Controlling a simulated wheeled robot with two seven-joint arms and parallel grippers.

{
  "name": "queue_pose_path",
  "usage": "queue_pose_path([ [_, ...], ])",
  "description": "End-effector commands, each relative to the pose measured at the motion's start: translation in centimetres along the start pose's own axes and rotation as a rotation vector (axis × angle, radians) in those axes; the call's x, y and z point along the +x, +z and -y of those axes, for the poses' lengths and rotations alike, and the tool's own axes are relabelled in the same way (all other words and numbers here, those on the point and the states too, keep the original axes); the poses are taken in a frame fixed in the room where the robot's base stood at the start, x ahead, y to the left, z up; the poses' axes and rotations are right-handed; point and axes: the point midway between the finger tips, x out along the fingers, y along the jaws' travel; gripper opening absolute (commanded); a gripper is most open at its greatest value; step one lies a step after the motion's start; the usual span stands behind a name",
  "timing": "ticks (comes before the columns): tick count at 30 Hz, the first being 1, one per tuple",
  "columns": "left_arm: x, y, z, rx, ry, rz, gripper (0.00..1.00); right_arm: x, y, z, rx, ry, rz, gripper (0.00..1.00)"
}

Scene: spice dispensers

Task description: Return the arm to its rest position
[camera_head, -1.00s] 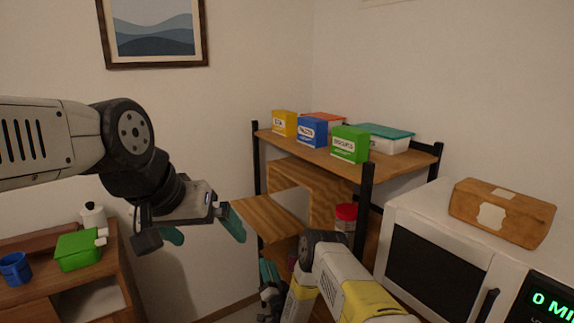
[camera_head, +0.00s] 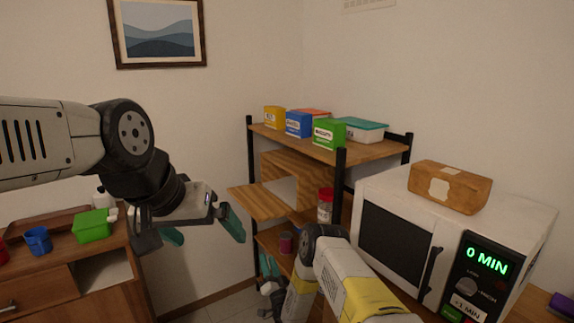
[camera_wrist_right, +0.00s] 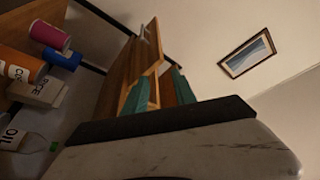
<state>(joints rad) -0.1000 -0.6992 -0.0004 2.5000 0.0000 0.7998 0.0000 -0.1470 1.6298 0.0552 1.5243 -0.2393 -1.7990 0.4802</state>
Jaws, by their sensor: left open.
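My left gripper (camera_head: 204,230) is held out in the left half of the head view, open and empty, with its teal fingertips wide apart. It hangs in front of the bare wall, above and to the right of the low wooden cabinet (camera_head: 100,290). My right arm (camera_head: 345,285) rises from the bottom middle of the head view. My right gripper (camera_head: 268,267) is partly hidden there, low beside the shelf unit (camera_head: 305,148). In the right wrist view its two teal fingers (camera_wrist_right: 160,91) stand apart, with wood visible between them.
A microwave (camera_head: 395,246) with a wrapped package (camera_head: 450,187) on top stands right of my right arm. A wooden flap (camera_head: 258,201) juts from the shelf unit. Jars and bottles, including an oil bottle (camera_wrist_right: 32,142), show in the wrist view. Some floor (camera_head: 230,303) is clear.

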Motion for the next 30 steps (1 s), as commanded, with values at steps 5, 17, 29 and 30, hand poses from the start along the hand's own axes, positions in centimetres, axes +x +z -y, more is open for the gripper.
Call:
queue_pose_path([
  [5, 0.0, 0.0, 0.0, 0.001, 0.000, -0.001, 1.00, 1.8, -1.3, 0.3, -0.021, 0.015, 0.024, 0.32],
  [17, 0.0, 0.0, 0.0, 0.000, 0.000, -0.001, 1.00, 8.4, -7.7, 2.0, -0.110, 0.085, 0.134, 0.32],
  [29, 0.0, 0.0, 0.0, 0.000, 0.000, -0.001, 1.00, 12.7, -23.2, 7.6, -0.272, 0.257, 0.376, 0.32],
  [30, 0.0, 0.0, 0.0, 0.000, 0.000, -0.001, 1.00, 12.4, -24.8, 8.3, -0.286, 0.276, 0.402, 0.32],
])
